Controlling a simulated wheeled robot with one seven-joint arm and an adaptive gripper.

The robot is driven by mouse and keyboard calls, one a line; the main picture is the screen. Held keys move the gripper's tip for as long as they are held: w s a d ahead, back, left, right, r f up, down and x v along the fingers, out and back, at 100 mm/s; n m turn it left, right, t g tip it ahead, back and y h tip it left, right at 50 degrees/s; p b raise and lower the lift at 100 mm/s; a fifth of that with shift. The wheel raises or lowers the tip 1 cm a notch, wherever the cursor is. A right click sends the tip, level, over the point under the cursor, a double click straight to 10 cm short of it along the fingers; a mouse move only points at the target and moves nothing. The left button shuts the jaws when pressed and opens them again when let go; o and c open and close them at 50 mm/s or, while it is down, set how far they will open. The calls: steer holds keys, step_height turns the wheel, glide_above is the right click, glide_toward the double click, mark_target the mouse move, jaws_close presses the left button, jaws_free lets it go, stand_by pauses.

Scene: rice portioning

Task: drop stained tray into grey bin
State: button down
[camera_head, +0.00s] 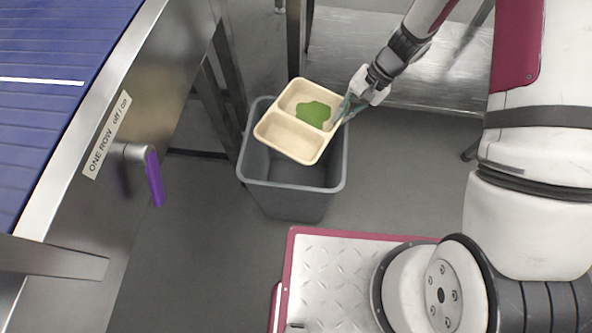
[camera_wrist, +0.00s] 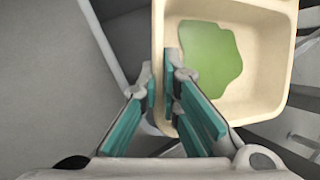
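The stained tray (camera_head: 288,138) is beige with two compartments and has a green stain (camera_head: 313,113) in its far one. It is tilted above the grey bin (camera_head: 262,178) and covers part of the bin's opening. My gripper (camera_head: 343,112) is shut on the tray's right edge in the head view. In the wrist view, the teal fingers of my gripper (camera_wrist: 160,90) sit on either side of the wall of the tray (camera_wrist: 262,98), and the green stain (camera_wrist: 210,58) shows inside it. The bin's inside is partly hidden under the tray.
A blue conveyor (camera_head: 60,60) with a metal side and a purple handle (camera_head: 154,178) stands on the left. A metal shelf (camera_head: 400,75) is behind the bin. The grey floor (camera_head: 400,180) right of the bin is clear.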

step_height(320, 180, down, 6)
steer(key=b, duration=0.3)
steer(key=shift+r+b, duration=0.1)
steer(key=shift+b, duration=0.25)
steer(key=c, duration=1.7)
jaws_free()
steer(key=v, duration=1.2)
